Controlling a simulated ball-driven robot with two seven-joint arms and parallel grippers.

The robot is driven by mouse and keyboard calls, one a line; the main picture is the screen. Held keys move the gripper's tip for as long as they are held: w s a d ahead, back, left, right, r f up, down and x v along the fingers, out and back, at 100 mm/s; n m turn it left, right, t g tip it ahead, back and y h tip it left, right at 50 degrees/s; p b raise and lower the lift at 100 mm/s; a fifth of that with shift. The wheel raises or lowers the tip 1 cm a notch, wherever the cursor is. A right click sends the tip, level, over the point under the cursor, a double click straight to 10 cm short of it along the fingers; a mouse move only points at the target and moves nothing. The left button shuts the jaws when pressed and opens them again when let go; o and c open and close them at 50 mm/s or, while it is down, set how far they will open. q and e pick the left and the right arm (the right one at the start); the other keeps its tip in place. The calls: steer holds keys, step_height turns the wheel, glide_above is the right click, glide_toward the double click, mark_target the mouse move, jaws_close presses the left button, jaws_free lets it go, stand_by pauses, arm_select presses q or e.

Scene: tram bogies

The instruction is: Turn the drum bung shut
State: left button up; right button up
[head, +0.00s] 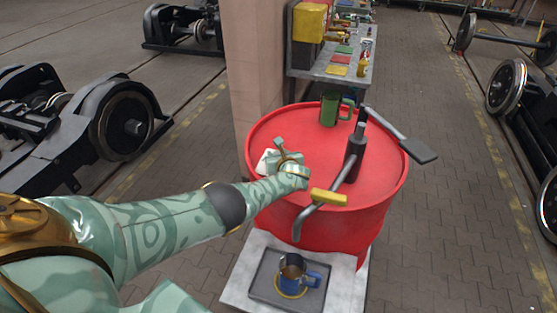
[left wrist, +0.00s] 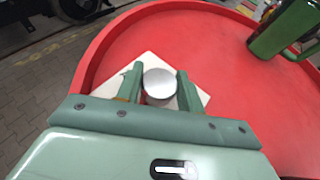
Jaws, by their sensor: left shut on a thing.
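The red drum (head: 310,135) stands upright in the middle of the head view. The bung, a round silver cap (left wrist: 160,83), shows on the drum top in the left wrist view, with a white square sheet (left wrist: 196,92) around and under it. My left gripper (head: 277,160) is over the near left part of the drum top. In the left wrist view its two green fingers (left wrist: 158,88) stand on either side of the cap, shut on it. In the head view the hand hides the cap, and part of the white sheet (head: 265,160) shows beside it. My right gripper is not in view.
A dark pump (head: 354,158) with a lever and a yellow-gripped spout rises from the drum. A green jug (head: 329,110) stands at the drum's back. A blue jug (head: 291,275) sits on a grey tray (head: 258,287) below. A pillar (head: 255,60) and bench (head: 345,68) stand behind.

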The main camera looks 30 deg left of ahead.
arm_select(q)
steer(key=shift+w+f+n+g+y+b, duration=0.1)
steer(key=shift+n+g+y+b, duration=0.75)
steer(key=shift+b, duration=0.3)
steer(key=shift+r+n+g+b, duration=0.2)
steer(key=shift+n+g+b, duration=0.15)
steer(key=shift+n+b, duration=0.15)
steer(key=o, duration=1)
steer(key=shift+a, duration=0.1)
